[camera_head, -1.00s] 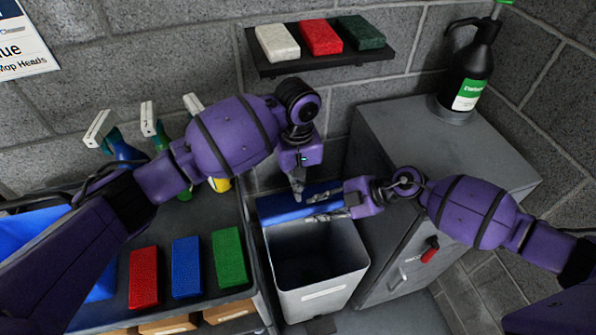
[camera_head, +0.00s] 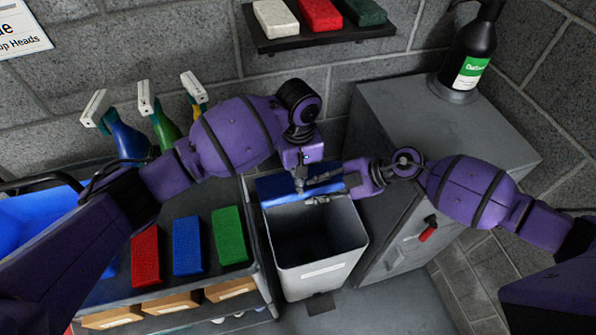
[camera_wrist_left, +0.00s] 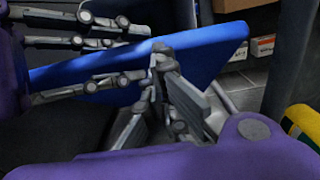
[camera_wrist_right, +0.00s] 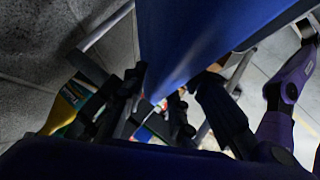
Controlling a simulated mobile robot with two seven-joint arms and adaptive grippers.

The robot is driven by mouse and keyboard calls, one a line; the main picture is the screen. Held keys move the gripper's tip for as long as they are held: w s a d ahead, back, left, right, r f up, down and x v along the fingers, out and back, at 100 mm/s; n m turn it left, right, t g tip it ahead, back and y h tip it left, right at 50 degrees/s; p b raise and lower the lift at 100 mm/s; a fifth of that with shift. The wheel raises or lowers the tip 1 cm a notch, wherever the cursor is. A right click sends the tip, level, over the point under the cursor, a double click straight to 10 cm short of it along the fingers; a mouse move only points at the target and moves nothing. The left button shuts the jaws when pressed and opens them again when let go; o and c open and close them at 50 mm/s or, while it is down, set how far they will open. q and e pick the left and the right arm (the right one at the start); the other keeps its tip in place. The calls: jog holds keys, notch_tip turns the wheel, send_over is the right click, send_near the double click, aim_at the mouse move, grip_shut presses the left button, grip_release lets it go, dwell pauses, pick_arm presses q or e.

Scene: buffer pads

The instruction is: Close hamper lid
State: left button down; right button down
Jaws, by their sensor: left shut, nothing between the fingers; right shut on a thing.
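The hamper (camera_head: 320,278) is a pale grey bin with an open, dark top, standing on the floor between the cart and the cabinet. Its blue lid (camera_head: 277,190) is raised at the back rim and tilted. My right gripper (camera_head: 318,191) is shut on the lid near its right side, with fingers on both faces in the left wrist view. My left gripper (camera_head: 299,180) is shut and empty, pointing down close to the lid. The lid also shows in the left wrist view (camera_wrist_left: 200,52) and fills the top of the right wrist view (camera_wrist_right: 190,35).
A cart on the left carries red, blue and green pads (camera_head: 187,245) and several spray bottles (camera_head: 128,139). A grey cabinet (camera_head: 440,120) with a black bottle (camera_head: 473,50) stands at the right. A wall shelf (camera_head: 325,36) with three pads hangs above.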

pick_arm(q)
jog(key=shift+s+f, duration=0.15)
jog(key=shift+f, duration=0.05)
pick_arm(e)
jog(key=shift+w+r, duration=0.1)
jog(key=shift+w, duration=0.1)
jog(key=c, duration=1.7)
grip_release()
pick_arm(q)
jog(key=shift+a, duration=0.1)
pick_arm(e)
jog(key=shift+o, duration=0.4)
jog(key=shift+w+a+r, duration=0.1)
jog(key=shift+r, duration=0.1)
